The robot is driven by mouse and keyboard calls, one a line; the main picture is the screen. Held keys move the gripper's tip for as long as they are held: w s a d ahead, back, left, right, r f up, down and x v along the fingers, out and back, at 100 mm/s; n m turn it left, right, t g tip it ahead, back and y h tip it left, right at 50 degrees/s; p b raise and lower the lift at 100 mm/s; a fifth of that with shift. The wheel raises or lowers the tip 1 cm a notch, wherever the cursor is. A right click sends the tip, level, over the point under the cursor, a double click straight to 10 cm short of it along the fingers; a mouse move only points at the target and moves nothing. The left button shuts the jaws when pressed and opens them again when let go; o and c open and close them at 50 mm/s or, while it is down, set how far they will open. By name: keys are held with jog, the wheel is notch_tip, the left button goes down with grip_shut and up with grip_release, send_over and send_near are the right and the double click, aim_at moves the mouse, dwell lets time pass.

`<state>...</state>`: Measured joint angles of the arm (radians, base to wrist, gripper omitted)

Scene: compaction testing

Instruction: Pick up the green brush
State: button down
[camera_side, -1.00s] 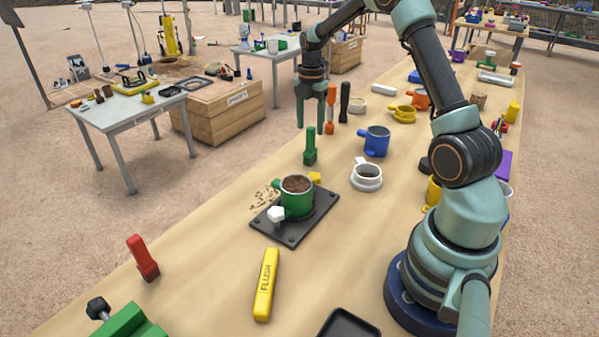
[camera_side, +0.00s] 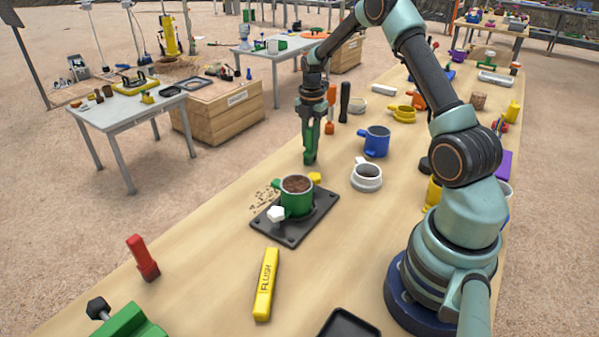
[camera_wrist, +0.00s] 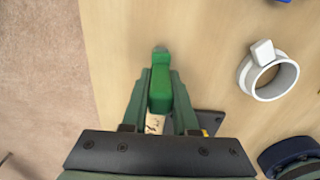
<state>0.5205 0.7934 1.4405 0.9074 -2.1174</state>
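The green brush (camera_side: 309,156) stands upright on the wooden bench, behind the green mould. My gripper (camera_side: 310,140) points down over it, with its fingers along the brush's upper part. In the wrist view the green brush (camera_wrist: 160,85) lies between the two green fingers of my gripper (camera_wrist: 161,90), which press close to both its sides. The gripper looks shut on it. The brush's foot appears to be at bench level; I see no clear gap under it. The fingers hide part of the brush.
The green mould (camera_side: 296,203), filled with soil, stands on a dark baseplate (camera_side: 290,238) in front. A white ring cup (camera_side: 367,178) and a blue cup (camera_side: 377,141) are to the right. Orange (camera_side: 329,125) and black (camera_side: 344,102) upright tools stand just behind the gripper.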

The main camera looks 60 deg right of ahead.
jog(key=shift+r, duration=0.1)
notch_tip(320, 180, up, 20)
dwell(0.7)
jog(key=c, duration=1.4)
grip_release()
grip_shut()
jog(key=shift+w+a+f+m, duration=0.15)
jog(key=shift+a+f+m, duration=1.8)
jog(key=shift+f+m, duration=1.2)
jog(key=shift+w+a+f+m, duration=0.2)
jog(key=shift+a+f+m, duration=1.8)
jog(key=shift+f+m, duration=1.15)
jog(key=shift+w+a+f+m, duration=0.15)
jog(key=shift+a+f+m, duration=1.8)
jog(key=shift+f+m, duration=1.2)
